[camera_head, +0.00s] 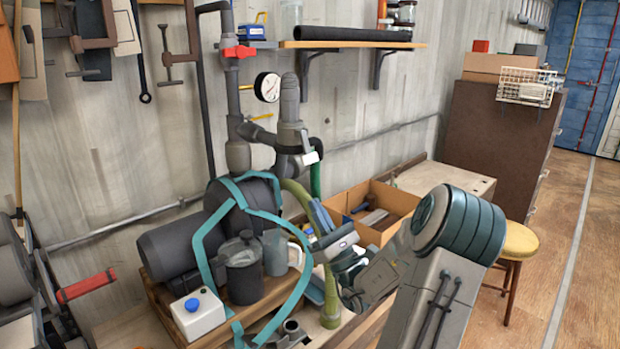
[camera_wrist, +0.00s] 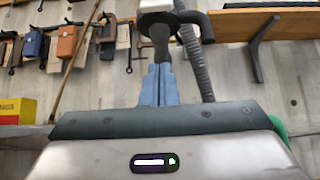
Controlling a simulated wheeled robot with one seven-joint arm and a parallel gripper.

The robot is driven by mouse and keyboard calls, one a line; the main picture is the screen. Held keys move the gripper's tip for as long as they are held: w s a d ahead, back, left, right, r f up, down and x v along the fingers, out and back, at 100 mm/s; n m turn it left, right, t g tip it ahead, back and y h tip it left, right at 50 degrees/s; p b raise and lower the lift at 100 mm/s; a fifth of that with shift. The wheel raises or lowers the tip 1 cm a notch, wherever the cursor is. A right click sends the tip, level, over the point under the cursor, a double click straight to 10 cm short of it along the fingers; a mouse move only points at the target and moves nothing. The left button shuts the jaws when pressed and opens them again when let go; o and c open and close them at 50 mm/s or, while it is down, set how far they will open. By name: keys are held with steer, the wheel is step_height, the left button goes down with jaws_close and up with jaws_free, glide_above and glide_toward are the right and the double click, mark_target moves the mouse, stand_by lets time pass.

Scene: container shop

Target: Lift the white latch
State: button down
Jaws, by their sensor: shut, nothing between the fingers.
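The white latch (camera_head: 311,158) is a small pale piece on the dark grey pipe fitting (camera_head: 290,140), right of the vertical pipe. In the wrist view a white part (camera_wrist: 157,5), apparently the latch, shows at the top edge, partly cut off. My gripper (camera_head: 315,205) is below the latch, with its blue-grey fingers pointing up and a visible gap to it. In the wrist view the fingers (camera_wrist: 158,68) are together and empty, below the dark fitting (camera_wrist: 160,32).
A green hose (camera_head: 315,180) hangs just under the latch. A grey motor (camera_head: 175,250), a dark jug (camera_head: 242,272) and a white box with a blue cap (camera_head: 198,312) stand left. An orange-brown bin (camera_head: 340,200) is behind my gripper. A shelf (camera_head: 350,44) is above.

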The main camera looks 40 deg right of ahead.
mark_target(307, 147)
steer(key=shift+w+a+r+p, duration=0.1)
steer(key=shift+w+r+p, duration=0.55)
steer(key=shift+r, duration=0.85)
steer(key=shift+w+r+p, duration=0.3)
steer(key=shift+r+p, duration=0.6)
steer(key=shift+r, duration=0.6)
steer(key=shift+w+a+r+p, duration=0.1)
steer(key=shift+w+r+p, duration=0.55)
steer(key=shift+r, duration=0.85)
steer(key=shift+s, duration=0.2)
